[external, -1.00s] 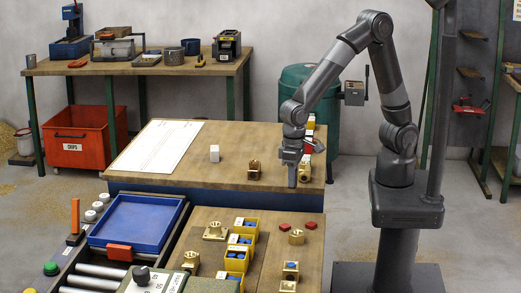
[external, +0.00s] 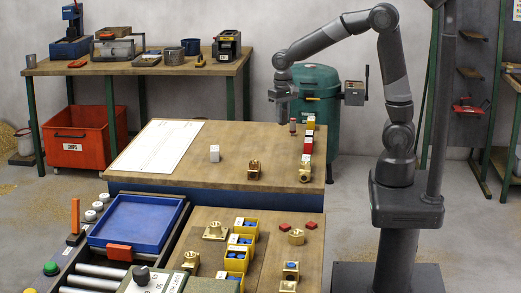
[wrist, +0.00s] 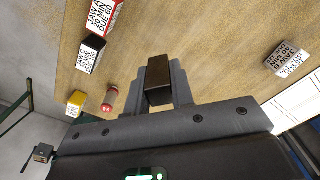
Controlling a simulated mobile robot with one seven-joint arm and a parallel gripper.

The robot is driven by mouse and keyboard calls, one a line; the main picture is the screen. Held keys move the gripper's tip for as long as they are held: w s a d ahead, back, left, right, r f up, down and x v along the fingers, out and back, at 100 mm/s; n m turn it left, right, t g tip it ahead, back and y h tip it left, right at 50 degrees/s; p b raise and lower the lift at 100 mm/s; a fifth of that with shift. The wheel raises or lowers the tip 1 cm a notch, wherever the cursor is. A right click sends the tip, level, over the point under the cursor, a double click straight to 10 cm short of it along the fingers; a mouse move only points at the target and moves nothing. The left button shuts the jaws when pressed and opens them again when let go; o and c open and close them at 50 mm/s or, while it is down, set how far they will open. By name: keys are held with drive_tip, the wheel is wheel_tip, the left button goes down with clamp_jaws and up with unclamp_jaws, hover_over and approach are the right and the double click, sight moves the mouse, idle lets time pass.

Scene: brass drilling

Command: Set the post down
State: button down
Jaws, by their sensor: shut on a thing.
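My gripper (external: 282,110) is above the far right part of the wooden-topped table (external: 180,165), pointing down. In the wrist view its fingers are shut on a dark, square-ended post (wrist: 158,80) with a brownish end face. The post is held clear of the tabletop; in the external view it is hard to tell from the fingers.
Labelled blocks stand in a row at the table's right edge: a red one (external: 308,145), a black one (wrist: 91,53) and a yellow one (wrist: 75,103). The table's middle is mostly clear.

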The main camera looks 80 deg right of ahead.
drive_tip(key=shift+m, duration=0.3)
drive_tip(key=w+a+f, duration=0.1)
drive_tip(key=a+f, duration=0.1)
drive_tip(key=w+a+f, duration=0.4)
drive_tip(key=a, duration=0.1)
drive_tip(key=shift+w+f, duration=0.15)
drive_tip(key=shift+f, duration=2)
drive_tip(key=shift+f, duration=0.1)
drive_tip(key=c, duration=1.3)
unclamp_jaws()
drive_tip(key=shift+o, duration=0.2)
